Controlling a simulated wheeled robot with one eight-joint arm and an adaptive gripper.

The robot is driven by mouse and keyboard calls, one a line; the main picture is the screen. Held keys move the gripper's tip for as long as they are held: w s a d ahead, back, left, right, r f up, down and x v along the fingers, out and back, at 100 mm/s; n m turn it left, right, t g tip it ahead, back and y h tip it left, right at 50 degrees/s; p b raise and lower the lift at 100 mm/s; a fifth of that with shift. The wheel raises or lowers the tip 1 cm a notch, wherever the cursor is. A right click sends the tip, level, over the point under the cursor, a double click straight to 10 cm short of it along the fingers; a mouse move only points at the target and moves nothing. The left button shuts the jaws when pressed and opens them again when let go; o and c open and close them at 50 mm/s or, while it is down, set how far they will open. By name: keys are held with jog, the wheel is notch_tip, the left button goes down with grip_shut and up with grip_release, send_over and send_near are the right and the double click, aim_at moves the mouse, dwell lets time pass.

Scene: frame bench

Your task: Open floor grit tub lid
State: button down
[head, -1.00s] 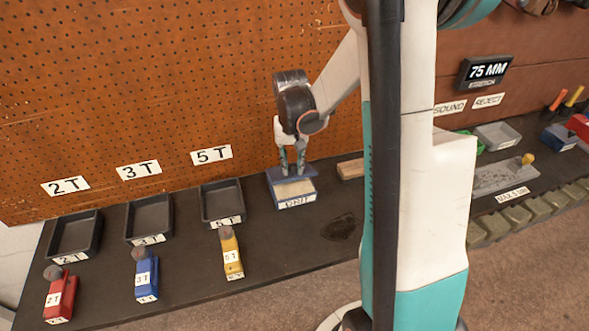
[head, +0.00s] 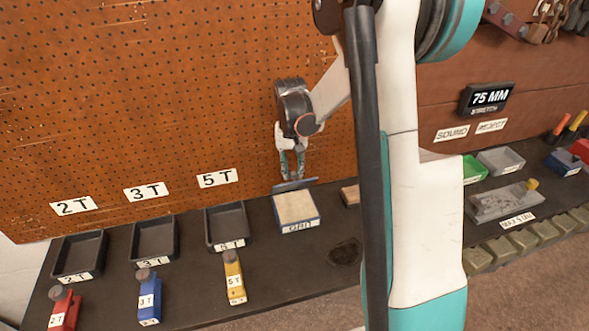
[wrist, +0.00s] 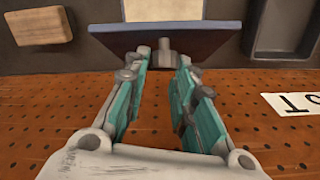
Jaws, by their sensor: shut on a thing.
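The grit tub (head: 300,227) is a blue box with a white label on its front, standing on the dark bench against the pegboard. Its top is uncovered and pale grit shows inside. The blue lid (head: 296,185) is at the tub's back edge, seen nearly edge-on; I cannot tell whether it touches the tub. My gripper (head: 291,176) points down behind the tub, shut on the lid's knob. In the wrist view the lid (wrist: 180,40) lies across the fingertips, with its grey knob (wrist: 165,47) between them (wrist: 165,60).
Black trays (head: 228,228) labelled 2T, 3T and 5T stand left of the tub, with red, blue and yellow handled blocks (head: 234,278) in front. A wooden block (head: 350,195) is close on the right. The pegboard (head: 200,110) rises right behind my gripper.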

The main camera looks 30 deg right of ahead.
jog(key=shift+w+a, duration=0.2)
jog(key=shift+a, duration=0.1)
jog(key=c, duration=1.4)
grip_release()
jog(key=shift+w+f, duration=0.1)
jog(key=shift+o, duration=0.2)
jog(key=shift+w+a, duration=0.1)
jog(key=shift+a, duration=0.1)
jog(key=shift+d, duration=0.15)
jog(key=shift+s, duration=0.25)
